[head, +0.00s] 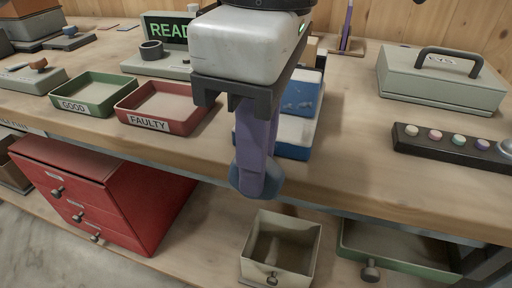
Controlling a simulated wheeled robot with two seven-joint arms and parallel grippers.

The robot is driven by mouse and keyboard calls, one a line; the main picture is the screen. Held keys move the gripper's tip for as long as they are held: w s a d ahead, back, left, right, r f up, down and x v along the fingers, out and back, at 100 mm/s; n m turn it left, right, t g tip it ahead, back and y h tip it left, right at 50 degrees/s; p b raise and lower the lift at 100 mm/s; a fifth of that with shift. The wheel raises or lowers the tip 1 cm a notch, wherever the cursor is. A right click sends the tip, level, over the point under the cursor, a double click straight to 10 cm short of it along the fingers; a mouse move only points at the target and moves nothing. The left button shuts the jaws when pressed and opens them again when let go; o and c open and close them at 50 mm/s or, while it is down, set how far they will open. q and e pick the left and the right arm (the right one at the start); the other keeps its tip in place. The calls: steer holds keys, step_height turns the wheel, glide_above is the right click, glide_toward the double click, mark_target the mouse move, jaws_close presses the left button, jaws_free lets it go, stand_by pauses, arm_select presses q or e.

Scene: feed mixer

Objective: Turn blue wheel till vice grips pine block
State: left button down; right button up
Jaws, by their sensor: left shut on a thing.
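My left gripper (257,178) hangs down in front of the bench edge, its purple fingers closed on a dull blue piece (240,181), which looks like part of the blue wheel. The fingers cover most of it, so how far it is turned cannot be told. Behind the gripper is the vice (302,95), blue and white, largely hidden by my gripper. A small wood-coloured patch (309,49) shows behind the vice; it may be the pine block. Whether the jaws touch it is hidden. My right gripper is not in view.
The green GOOD tray (93,81) and red FAULTY tray (190,124) stand left of the gripper. A grey lidded case (437,91) and a dark button strip (405,141) are at right. Below are a red drawer cabinet (85,170) and an open cream drawer (253,271).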

arm_select(q)
steer(key=shift+s+d+r+y+p, duration=0.15)
steer(key=shift+r+y+p, duration=0.1)
steer(key=shift+y+p, duration=0.45)
steer(key=shift+t+p, duration=0.3)
steer(key=shift+p, duration=0.3)
steer(key=y+p, duration=0.3)
steer(key=shift+d+f+t, duration=0.1)
steer(key=shift+d+t, duration=0.25)
steer(key=shift+t, duration=0.05)
steer(key=shift+d+f+t+y+p, duration=0.1)
steer(key=shift+f+t+y+p, duration=0.2)
steer(key=shift+y+p, duration=0.65)
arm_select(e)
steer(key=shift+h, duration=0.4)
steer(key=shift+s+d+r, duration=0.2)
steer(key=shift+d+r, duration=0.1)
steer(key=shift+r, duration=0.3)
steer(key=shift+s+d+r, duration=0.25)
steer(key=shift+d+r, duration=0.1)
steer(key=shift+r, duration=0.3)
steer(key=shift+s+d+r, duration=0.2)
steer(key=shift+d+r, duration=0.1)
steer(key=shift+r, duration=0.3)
arm_select(q)
steer(key=shift+f+p, duration=0.1)
steer(key=shift+p, duration=0.2)
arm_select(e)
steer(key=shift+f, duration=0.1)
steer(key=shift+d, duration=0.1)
